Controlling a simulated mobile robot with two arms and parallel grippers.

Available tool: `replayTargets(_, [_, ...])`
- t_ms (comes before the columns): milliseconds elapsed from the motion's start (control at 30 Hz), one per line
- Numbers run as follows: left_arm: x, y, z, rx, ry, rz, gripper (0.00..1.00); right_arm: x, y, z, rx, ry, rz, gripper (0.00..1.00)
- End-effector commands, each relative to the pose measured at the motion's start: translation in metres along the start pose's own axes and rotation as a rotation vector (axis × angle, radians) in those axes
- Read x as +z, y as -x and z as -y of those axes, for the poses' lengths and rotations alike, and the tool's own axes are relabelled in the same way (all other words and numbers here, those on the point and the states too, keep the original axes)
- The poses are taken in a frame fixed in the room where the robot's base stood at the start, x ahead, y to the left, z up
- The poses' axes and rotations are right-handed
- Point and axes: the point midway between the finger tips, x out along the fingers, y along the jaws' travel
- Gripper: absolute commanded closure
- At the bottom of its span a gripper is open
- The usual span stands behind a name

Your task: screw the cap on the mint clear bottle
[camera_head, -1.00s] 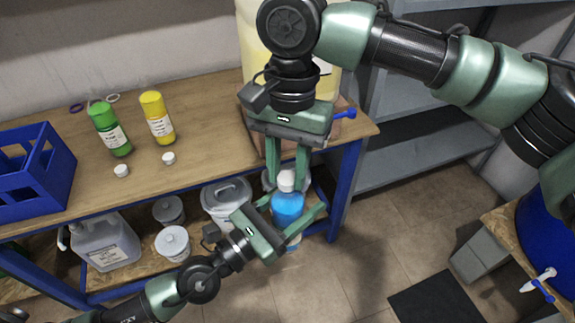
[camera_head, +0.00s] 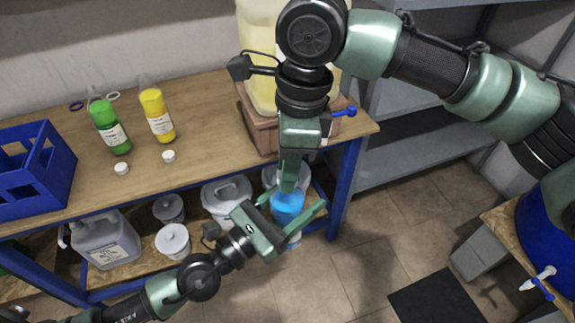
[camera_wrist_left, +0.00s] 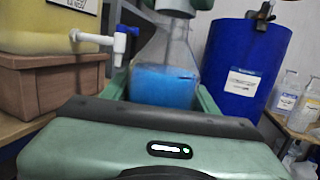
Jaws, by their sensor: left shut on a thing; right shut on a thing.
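A clear bottle with blue liquid (camera_head: 287,207) is upright in my left gripper (camera_head: 296,216), which is shut around its body in front of the bench. In the left wrist view the same bottle (camera_wrist_left: 164,86) stands between the green fingers, its clear shoulder narrowing upward. My right gripper (camera_head: 291,184) points straight down over the bottle's neck, shut. The white cap is hidden behind its fingers in the head view. In the left wrist view only a green part of it shows above the neck, so I cannot tell how the cap sits.
A green bottle (camera_head: 110,127) and a yellow bottle (camera_head: 157,116) stand on the bench (camera_head: 205,115) with two loose white caps (camera_head: 121,168) (camera_head: 168,156). A blue crate (camera_head: 35,165) is at left. A large drum with a tap (camera_head: 257,60) stands behind my right gripper. Tubs fill the lower shelf.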

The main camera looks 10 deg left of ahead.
Motion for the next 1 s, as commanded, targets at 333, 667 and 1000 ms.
replayTargets(333, [0.002, 0.000, 0.000, 0.000, -0.001, 0.003, 1.00, 0.000, 0.000, 0.000, -0.001, 0.002, 0.001, 0.49])
replayTargets(667, [0.002, 0.000, 0.000, 0.000, -0.001, 0.003, 1.00, 0.004, 0.023, 0.000, -0.002, 0.003, 0.001, 0.49])
replayTargets(1000, [0.002, 0.000, 0.000, 0.000, -0.001, 0.004, 1.00, 0.006, 0.045, -0.001, 0.000, 0.002, 0.000, 0.49])
